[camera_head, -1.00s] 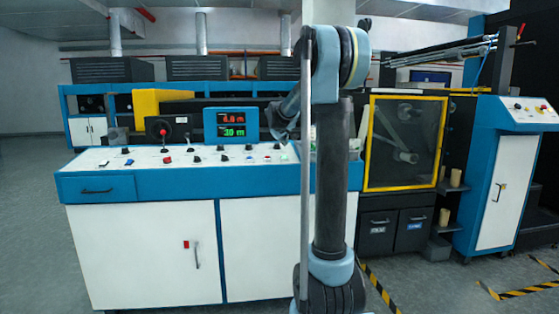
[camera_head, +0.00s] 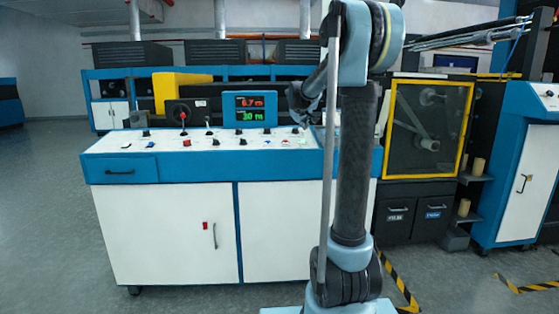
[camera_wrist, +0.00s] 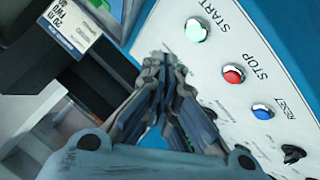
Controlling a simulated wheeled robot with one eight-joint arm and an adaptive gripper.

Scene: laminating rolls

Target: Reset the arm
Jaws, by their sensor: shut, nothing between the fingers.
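My gripper (camera_wrist: 165,62) is shut and empty in the wrist view, its fingers meeting at the tips. It hangs beside the sloping control panel, near a green START button (camera_wrist: 195,30), a red STOP button (camera_wrist: 233,75) and a blue RESET button (camera_wrist: 262,111). No contact with the buttons shows. In the head view my arm (camera_head: 357,165) stands upright in front of the console (camera_head: 165,235), and my gripper (camera_head: 300,115) is folded down over the right part of its panel, partly dark and hard to make out.
A display (camera_head: 249,108) with red and green digits stands on the console. A yellow-framed machine window (camera_head: 428,128) is to the right, with dark drawers below. Grey floor (camera_head: 45,210) is clear at left.

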